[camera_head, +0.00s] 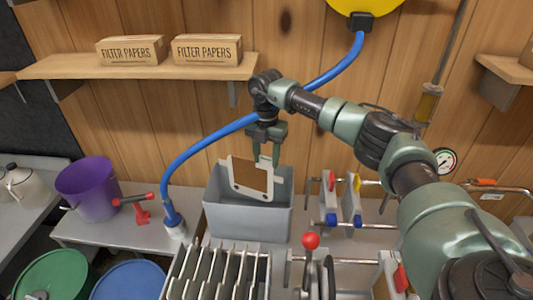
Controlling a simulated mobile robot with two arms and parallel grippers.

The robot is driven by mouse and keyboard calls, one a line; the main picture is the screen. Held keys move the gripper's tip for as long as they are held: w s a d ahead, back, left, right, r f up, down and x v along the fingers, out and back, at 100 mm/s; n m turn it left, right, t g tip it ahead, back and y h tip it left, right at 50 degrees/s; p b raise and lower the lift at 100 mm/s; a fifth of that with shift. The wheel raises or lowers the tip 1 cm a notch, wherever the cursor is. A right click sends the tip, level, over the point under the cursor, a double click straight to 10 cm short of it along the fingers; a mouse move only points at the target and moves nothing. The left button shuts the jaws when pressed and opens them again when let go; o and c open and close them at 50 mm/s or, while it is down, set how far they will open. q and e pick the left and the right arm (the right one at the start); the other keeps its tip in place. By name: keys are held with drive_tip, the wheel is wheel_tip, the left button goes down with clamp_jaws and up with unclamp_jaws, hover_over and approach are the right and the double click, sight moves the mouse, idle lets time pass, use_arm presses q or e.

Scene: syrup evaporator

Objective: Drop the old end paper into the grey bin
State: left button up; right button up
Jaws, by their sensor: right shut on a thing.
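The old end paper (250,178) is a brown sheet with a pale edge and small holes along its lower border. My right gripper (265,160) points down and is shut on its upper part. The paper hangs tilted in front of and over the opening of the grey bin (247,220), covering part of its rim. I cannot tell how far its lower edge is inside the bin. The left gripper is not in view.
A blue hose (195,150) curves behind my right wrist down to the bench. A purple bucket (87,190) and red valve handle (140,207) stand left of the bin. A rack of upright plates (215,272) stands in front. Filter paper boxes (131,50) sit on a shelf above.

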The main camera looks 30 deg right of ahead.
sight(266, 165)
drive_tip(key=shift+f+b, duration=1.25)
drive_tip(key=shift+f, duration=1.45)
drive_tip(key=o, duration=1.7)
drive_tip(key=shift+c, duration=0.2)
drive_tip(key=shift+r, duration=0.1)
drive_tip(key=shift+r+p, duration=2.95)
drive_tip(key=shift+r, duration=1.05)
